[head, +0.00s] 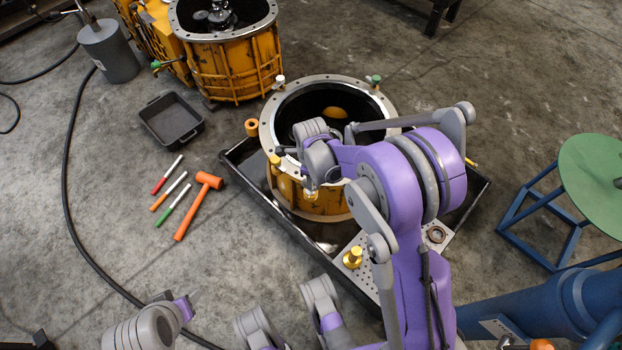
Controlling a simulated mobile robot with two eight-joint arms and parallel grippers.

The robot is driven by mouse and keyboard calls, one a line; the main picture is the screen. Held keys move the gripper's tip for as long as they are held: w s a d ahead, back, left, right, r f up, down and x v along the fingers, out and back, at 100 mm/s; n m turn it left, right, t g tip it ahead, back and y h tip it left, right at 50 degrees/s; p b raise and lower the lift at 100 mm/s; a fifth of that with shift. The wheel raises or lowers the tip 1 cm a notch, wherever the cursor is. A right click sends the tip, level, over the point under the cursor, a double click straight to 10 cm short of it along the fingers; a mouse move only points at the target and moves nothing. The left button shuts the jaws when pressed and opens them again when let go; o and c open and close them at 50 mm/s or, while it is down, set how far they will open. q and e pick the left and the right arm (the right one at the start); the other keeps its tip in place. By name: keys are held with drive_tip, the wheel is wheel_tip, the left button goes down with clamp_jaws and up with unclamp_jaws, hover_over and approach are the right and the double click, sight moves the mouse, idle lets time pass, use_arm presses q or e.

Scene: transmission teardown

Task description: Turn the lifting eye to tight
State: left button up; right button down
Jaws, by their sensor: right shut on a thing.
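The orange round housing (313,200) with a grey bolted flange stands in a dark tray. My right arm reaches over it, and my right gripper (282,152) is at the left part of the flange. It is shut on a small part there, which looks like the lifting eye (275,159); only a gold-coloured bit of it shows beside the fingers. Its thread and seat are hidden, so I cannot tell how tight it is. My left gripper (190,301) is low at the bottom left, away from the housing; its fingers are too unclear to read.
Other fittings stand on the flange: a pale-topped one (280,82) and a green-topped one (375,82). A mallet (197,205), several markers and a black bin (171,120) lie left. A second housing (233,65) stands behind. A green-topped stool (595,180) is right.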

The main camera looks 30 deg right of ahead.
idle(0.4)
drive_tip(key=c, duration=0.8)
unclamp_jaws()
drive_tip(key=shift+c, duration=0.2)
wheel_tip(320, 180, up, 11)
drive_tip(key=p, duration=0.3)
drive_tip(key=shift+a+f, duration=0.1)
